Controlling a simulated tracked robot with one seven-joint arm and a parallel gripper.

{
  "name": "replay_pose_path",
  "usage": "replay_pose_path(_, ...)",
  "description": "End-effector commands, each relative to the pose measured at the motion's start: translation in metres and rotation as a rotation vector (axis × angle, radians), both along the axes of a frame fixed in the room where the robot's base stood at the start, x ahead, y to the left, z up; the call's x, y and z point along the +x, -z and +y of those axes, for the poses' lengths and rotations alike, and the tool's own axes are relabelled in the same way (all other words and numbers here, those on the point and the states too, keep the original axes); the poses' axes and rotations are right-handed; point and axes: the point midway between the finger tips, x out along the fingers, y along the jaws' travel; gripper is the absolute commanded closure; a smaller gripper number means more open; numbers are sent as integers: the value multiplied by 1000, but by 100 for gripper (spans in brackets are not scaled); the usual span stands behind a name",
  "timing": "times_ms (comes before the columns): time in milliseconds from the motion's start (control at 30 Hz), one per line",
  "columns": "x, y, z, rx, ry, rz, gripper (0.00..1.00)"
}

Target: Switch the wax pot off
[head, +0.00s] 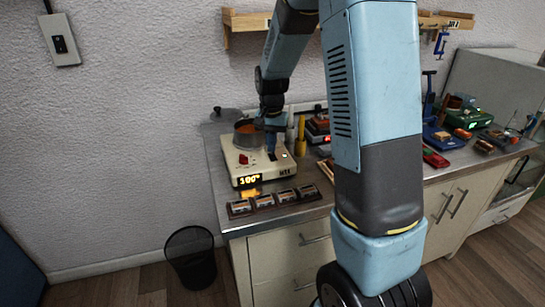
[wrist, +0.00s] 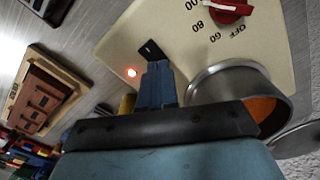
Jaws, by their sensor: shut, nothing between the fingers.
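The wax pot's cream heater base (head: 250,178) stands at the left end of the bench. A small black switch (wrist: 150,49) lies just beyond my fingertips, beside a lit orange-red lamp (wrist: 132,72). My gripper (wrist: 158,68) is shut and empty, over the base; contact with the switch is unclear.
Several small blocks (head: 264,201) lie on a tray in front of the heater. A lid (head: 225,115) lies behind it at left. A yellow-handled tool (head: 301,135) and other tools stand to the right. A wall switch (head: 60,40) is at upper left, a black bin (head: 190,258) on the floor.

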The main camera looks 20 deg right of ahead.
Motion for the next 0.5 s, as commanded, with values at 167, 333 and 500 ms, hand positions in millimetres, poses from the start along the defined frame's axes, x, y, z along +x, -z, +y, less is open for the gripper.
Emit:
replay_pose_path(167, 0, 2, 0, 0, 0, 1, 100)
replay_pose_path(333, 0, 4, 0, 0, 0, 1, 100)
replay_pose_path(500, 0, 7, 0, 0, 0, 1, 100)
